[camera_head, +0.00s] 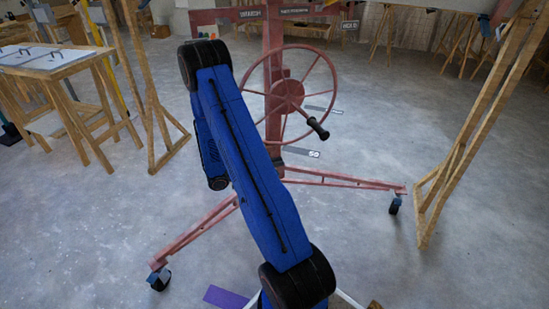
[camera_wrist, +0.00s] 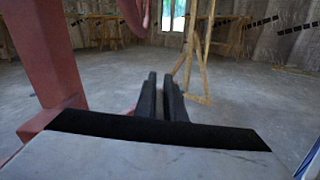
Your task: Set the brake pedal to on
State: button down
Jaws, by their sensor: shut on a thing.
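The panel lift is a red steel frame with a large red handwheel (camera_head: 288,95) on its column and a black knob on the wheel. I cannot make out the brake pedal in either view. My gripper (camera_wrist: 162,78) shows in the wrist view as two dark fingers close together, pointing away low over the floor, right of the red column (camera_wrist: 45,55). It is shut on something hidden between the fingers. A bit of red frame shows beside them. In the head view my blue arm hides the gripper.
A wooden table (camera_head: 55,58) with a pale top stands at the left. Wooden trestle frames (camera_head: 468,130) stand on both sides of the lift. A purple piece (camera_head: 224,297) is on the floor at the bottom. The concrete floor at the lower left and lower right is clear.

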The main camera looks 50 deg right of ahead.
notch_tip(320, 180, down, 9)
jog(key=s+m, duration=0.1)
jog(key=m, duration=0.4)
jog(key=shift+s+a+r+m, duration=0.15)
jog(key=shift+s+a+m, duration=0.15)
jog(key=shift+s+a, duration=0.1)
jog(key=shift+f, duration=0.2)
jog(key=c, duration=1.9)
grip_release()
jog(key=shift+d+r, duration=0.1)
jog(key=shift+w, duration=0.1)
jog(key=v, duration=1.7)
